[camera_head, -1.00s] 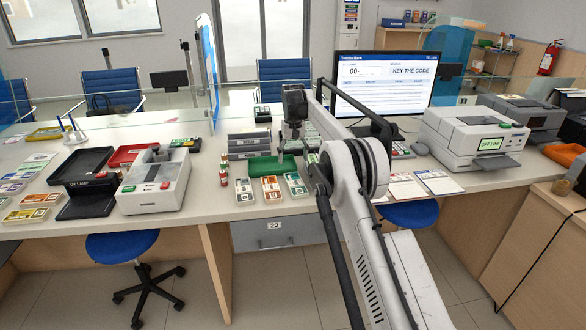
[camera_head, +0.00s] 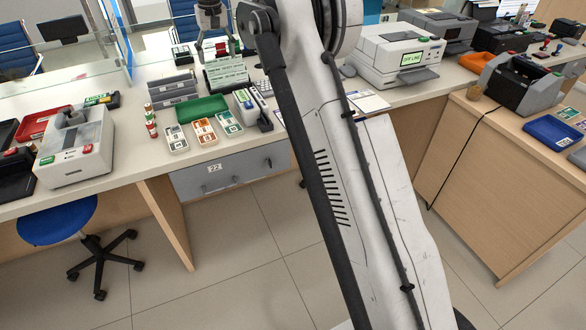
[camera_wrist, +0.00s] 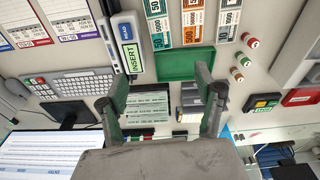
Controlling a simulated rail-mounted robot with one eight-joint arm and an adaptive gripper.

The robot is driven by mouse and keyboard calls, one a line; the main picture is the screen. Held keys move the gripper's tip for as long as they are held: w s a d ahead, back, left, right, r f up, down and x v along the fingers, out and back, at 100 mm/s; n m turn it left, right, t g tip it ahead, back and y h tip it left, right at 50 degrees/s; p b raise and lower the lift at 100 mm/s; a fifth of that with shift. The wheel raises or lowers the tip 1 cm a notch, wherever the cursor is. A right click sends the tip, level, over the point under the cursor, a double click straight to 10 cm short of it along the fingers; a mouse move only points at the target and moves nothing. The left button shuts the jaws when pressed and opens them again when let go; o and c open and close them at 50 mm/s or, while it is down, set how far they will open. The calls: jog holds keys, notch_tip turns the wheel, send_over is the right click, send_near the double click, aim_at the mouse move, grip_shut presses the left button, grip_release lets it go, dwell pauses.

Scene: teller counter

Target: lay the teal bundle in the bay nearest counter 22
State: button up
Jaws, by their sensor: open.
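A grey drawer (camera_head: 240,172) below bears a "22" label (camera_head: 215,168). My gripper (camera_head: 210,42) is open and empty, above the counter behind the green tray (camera_head: 203,110). Its fingers (camera_wrist: 160,80) straddle a striped sign in the wrist view.
A grey slotted rack (camera_head: 172,88) stands left of the striped sign (camera_head: 226,74). A small device reading "INSERT" (camera_wrist: 128,45) is beside the green tray. A larger machine (camera_head: 75,150) is farther left.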

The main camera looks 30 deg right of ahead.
jog(key=s+r+t, duration=0.1)
jog(key=s+r, duration=0.2)
jog(key=s, duration=0.6)
jog(key=s+r+t, duration=0.1)
jog(key=s+r, duration=0.2)
jog(key=s, duration=0.6)
jog(key=s+r+t, duration=0.1)
jog(key=s+r, duration=0.3)
jog(key=s, duration=0.5)
jog(key=s+f+t, duration=0.1)
jog(key=s+f, duration=0.5)
jog(key=s, duration=0.6)
jog(key=s+f+t, duration=0.1)
jog(key=s+f, duration=0.6)
jog(key=s, duration=0.6)
jog(key=shift+s+f+t, duration=0.15)
jog(key=shift+s+t, duration=0.05)
jog(key=shift+t, duration=0.1)
jog(key=shift+s+f, duration=0.25)
jog(key=c, duration=0.3)
jog(key=shift+c, duration=0.2)
